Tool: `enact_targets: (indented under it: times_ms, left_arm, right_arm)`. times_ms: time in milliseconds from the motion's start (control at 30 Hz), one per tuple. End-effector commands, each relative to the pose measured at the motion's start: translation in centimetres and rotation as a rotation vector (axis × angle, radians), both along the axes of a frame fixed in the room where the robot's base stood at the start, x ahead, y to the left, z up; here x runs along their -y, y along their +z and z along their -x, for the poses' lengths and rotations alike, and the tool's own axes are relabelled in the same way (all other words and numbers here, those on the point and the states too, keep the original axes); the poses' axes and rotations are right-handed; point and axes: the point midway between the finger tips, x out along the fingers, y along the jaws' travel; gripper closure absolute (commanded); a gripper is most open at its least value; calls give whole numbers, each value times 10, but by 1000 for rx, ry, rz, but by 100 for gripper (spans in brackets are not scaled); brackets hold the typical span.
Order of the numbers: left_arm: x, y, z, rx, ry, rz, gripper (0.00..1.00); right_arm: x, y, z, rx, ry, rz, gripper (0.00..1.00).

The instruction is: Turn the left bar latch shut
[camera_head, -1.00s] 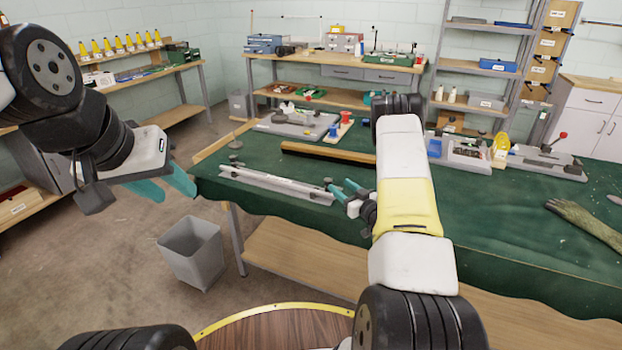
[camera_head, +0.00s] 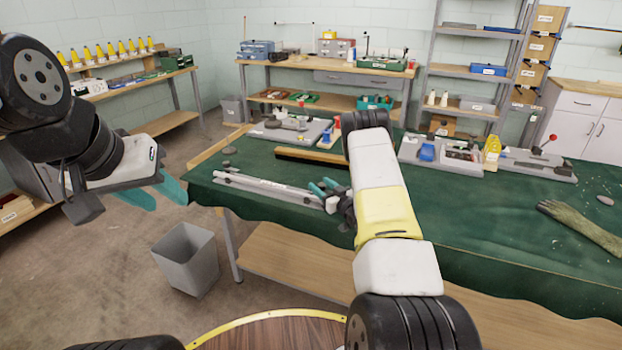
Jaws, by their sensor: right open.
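A long grey metal bar (camera_head: 268,187) lies along the front left edge of the green-covered table (camera_head: 450,220). A small dark fitting (camera_head: 230,170) shows at the bar's left end; it is too small to tell how its latch is turned. My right gripper (camera_head: 318,187), with teal fingers, is open at the bar's right end and hides part of it. I cannot tell whether it touches the bar. My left gripper (camera_head: 160,194) is open and empty, off the table to the left of the bar.
A grey bin (camera_head: 185,262) stands on the floor below the left edge. A tool tray (camera_head: 440,155) and a glove (camera_head: 580,228) are to the right.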

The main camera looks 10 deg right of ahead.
Motion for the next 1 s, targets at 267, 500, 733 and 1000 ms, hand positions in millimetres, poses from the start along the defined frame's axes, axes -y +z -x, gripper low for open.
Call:
enact_targets:
  times_ms: [267, 500, 733, 1000]
  left_arm:
    - [0, 0, 0, 0, 0, 0, 61]
    - [0, 0, 0, 0, 0, 0, 61]
    - [0, 0, 0, 0, 0, 0, 61]
    - [0, 0, 0, 0, 0, 0, 61]
  right_arm:
    - [0, 0, 0, 0, 0, 0, 100]
    - [0, 0, 0, 0, -11, 0, 100]
    - [0, 0, 1, -2, -90, -2, 100]
    - [-1, 0, 1, -4, -299, -4, 100]
